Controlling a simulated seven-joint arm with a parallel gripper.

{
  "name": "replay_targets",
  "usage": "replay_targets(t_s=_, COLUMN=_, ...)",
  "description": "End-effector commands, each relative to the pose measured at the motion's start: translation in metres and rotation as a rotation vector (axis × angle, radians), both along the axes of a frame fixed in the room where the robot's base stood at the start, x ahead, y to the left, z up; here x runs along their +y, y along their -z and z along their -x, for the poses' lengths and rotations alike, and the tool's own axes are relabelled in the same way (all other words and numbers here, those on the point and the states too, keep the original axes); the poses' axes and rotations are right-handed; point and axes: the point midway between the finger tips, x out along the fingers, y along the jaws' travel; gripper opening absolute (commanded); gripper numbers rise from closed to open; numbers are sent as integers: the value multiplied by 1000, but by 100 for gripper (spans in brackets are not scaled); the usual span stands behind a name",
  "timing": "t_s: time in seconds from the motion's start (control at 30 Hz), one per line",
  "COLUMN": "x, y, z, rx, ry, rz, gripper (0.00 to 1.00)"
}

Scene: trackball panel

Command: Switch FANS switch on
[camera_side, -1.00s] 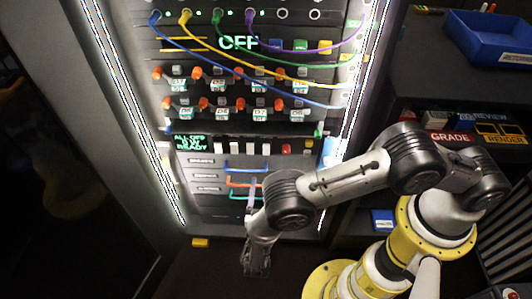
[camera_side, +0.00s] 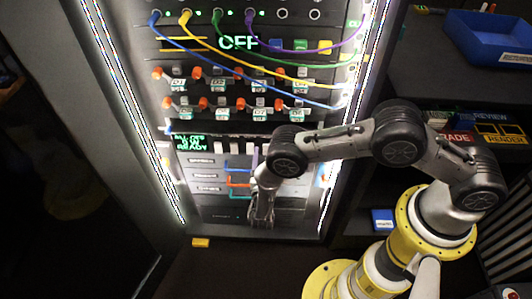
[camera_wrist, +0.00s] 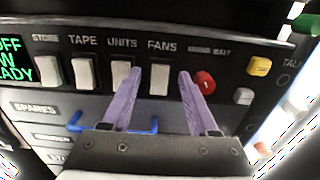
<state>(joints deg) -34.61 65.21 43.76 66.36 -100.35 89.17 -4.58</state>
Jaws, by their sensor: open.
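The FANS switch (camera_wrist: 159,80) is a white rocker under the label FANS in the wrist view, one of a row on a dark panel. My gripper (camera_wrist: 158,73) is open, with its two purple fingers spread on either side of the FANS switch. The left finger overlaps the edge of the UNITS switch (camera_wrist: 120,74), and the right finger is between FANS and a red knob. I cannot tell whether the fingers touch the panel.
The TAPE switch (camera_wrist: 83,71) and STORE switch (camera_wrist: 48,71) stand to the left. A red knob (camera_wrist: 205,82), a yellow button (camera_wrist: 260,65) and a white button (camera_wrist: 242,96) lie to the right. Cables (camera_side: 290,88) hang above.

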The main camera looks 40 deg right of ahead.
Motion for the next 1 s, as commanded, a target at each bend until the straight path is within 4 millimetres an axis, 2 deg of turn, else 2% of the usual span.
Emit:
replay_targets(t_s=0.37, x=-5, y=0, z=-5, rx=0, ry=0, rz=0, gripper=60)
replay_targets(t_s=0.47, x=-5, y=0, z=-5, rx=0, ry=0, rz=0, gripper=46)
replay_targets(t_s=0.7, x=-5, y=0, z=-5, rx=0, ry=0, rz=0, gripper=2)
replay_targets(t_s=0.73, x=-5, y=0, z=-5, rx=0, ry=0, rz=0, gripper=0)
replay_targets(t_s=1.0, x=-5, y=1, z=-4, rx=-10, ry=0, rz=11, gripper=0)
